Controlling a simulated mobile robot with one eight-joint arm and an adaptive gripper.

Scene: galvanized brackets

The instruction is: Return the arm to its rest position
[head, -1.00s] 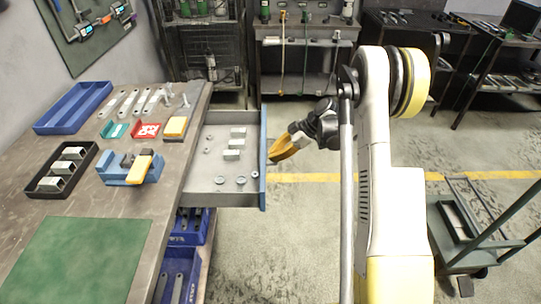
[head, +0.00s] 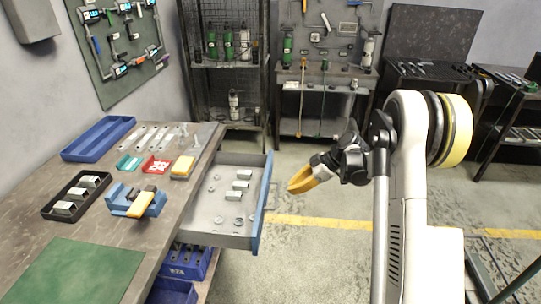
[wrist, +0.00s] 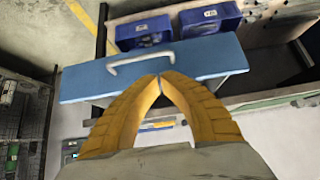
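My arm (head: 405,170) stands raised at the right of the head view, with its forearm bent toward the bench. My gripper (head: 291,188) has yellow fingers and hangs in the air just right of the open drawer's blue front (head: 263,205). In the wrist view my gripper's fingertips (wrist: 161,76) meet, with nothing visible between them. The blue drawer front (wrist: 215,55) and its pale handle (wrist: 140,60) lie beyond the fingertips. I see no contact with the handle.
The pulled-out drawer (head: 205,210) holds several metal brackets and round parts. The workbench (head: 110,175) carries a blue tray (head: 125,122), a black bracket tray (head: 48,208), a blue fixture (head: 118,198) and a green mat (head: 75,270). Blue bins (head: 188,262) sit below. Floor around my gripper is clear.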

